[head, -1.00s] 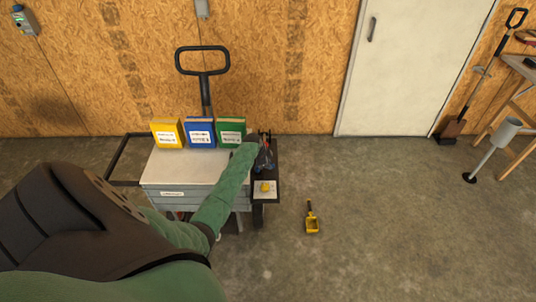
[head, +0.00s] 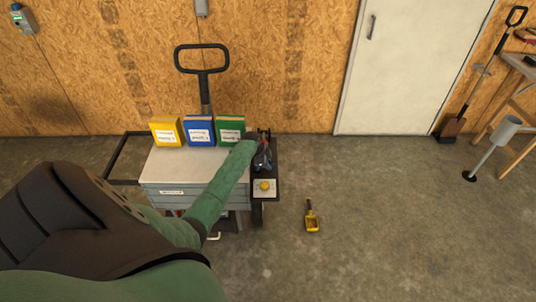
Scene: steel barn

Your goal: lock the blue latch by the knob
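My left arm reaches from the lower left over a grey cart (head: 182,166). My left gripper (head: 264,160) is over the dark side panel (head: 272,191) at the cart's right end. It is small and dark here, and I cannot tell whether its fingers are open or shut. A little blue shows around the gripper, but I cannot clearly make out the blue latch or its knob, which the gripper and hand largely hide. A yellow round button (head: 265,185) on a pale plate sits just in front of the gripper. My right gripper is not in view.
Yellow (head: 167,131), blue (head: 199,131) and green (head: 230,130) boxes stand along the back of the cart top. The cart has a black handle (head: 202,60).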

